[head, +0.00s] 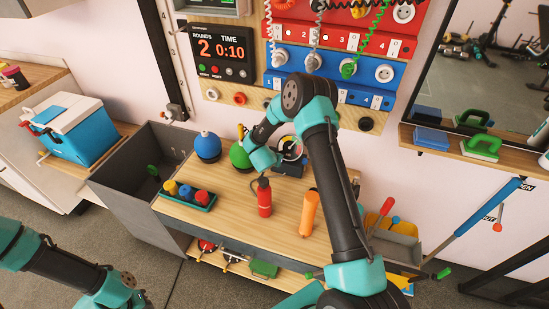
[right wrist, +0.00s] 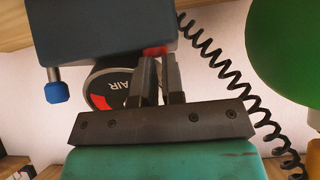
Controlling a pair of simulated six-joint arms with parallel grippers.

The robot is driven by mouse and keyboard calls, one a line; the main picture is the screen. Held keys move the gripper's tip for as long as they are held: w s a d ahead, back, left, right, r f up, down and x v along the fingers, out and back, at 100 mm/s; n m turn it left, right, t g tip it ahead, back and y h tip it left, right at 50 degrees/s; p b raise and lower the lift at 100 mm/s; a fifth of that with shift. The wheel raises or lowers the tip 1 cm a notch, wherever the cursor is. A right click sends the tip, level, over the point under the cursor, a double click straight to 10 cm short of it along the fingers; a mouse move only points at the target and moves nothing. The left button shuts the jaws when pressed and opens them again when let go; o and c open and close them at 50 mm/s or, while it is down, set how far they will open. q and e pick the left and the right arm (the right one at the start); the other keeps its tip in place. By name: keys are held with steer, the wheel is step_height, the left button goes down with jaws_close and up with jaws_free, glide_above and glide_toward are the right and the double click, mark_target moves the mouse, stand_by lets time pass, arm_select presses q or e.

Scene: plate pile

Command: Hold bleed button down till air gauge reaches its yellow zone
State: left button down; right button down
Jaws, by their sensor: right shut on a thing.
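The air gauge (head: 291,147) stands at the back of the wooden bench, partly hidden by my right arm. In the right wrist view the gauge (right wrist: 108,88) shows a dark face marked AIR and a red arc. The fingers cover part of it and I cannot read its needle. It sits beside a dark blue-grey block (right wrist: 100,30). My right gripper (right wrist: 161,62) has its fingertips at a red part of this block, seemingly the bleed button (right wrist: 157,51), mostly hidden by the fingers. The fingers are shut on it. My left arm shows at lower left; its gripper is not visible.
Near the gauge stand a green kettlebell-like object (head: 240,156) and a blue one (head: 207,146). A red bottle (head: 264,198), an orange cylinder (head: 309,213) and a green tray (head: 190,197) of small items stand in front. A black coiled cord (right wrist: 222,68) hangs behind the gripper.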

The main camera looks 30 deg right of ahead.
steer(key=shift+s+d+f, duration=0.1)
steer(key=shift+s+f, duration=0.25)
steer(key=shift+f, duration=0.35)
steer(key=shift+s+a+r, duration=0.3)
steer(key=shift+a+r, duration=0.05)
steer(key=shift+r, duration=0.05)
steer(key=w+r+v, duration=0.1)
steer(key=v, duration=0.6)
steer(key=shift+d, duration=0.1)
steer(key=w+d, duration=0.3)
steer(key=d, duration=0.1)
steer(key=v, duration=0.9)
steer(key=shift+w+d, duration=0.1)
